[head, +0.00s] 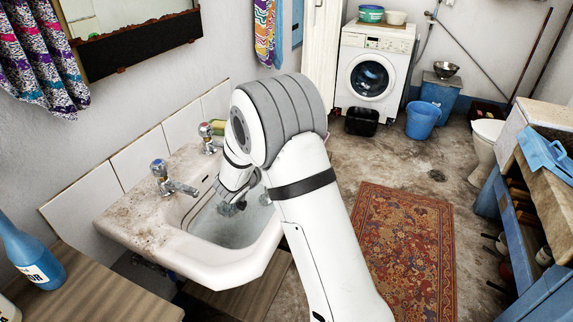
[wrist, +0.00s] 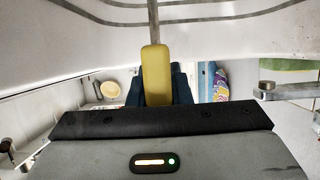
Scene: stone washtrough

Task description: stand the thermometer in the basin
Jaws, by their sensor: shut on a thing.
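The basin (head: 215,275) is a white, stained sink against the left wall in the head view. My gripper (head: 232,207) reaches down into its hollow from above, near the middle. In the wrist view the dark fingers are shut on the thermometer (wrist: 156,75), a yellow body with a thin grey stem. The stem points away from the fingers toward the white basin surface (wrist: 230,35). Whether its tip touches the basin I cannot tell. My arm and gripper hide the thermometer in the head view.
Two taps, a near one (head: 160,172) and a far one (head: 208,132), stand on the basin's back ledge. A yellow-green thing (head: 219,127) lies by the far tap. A wooden top (head: 95,292) with a blue bottle (head: 28,255) is at the near left.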

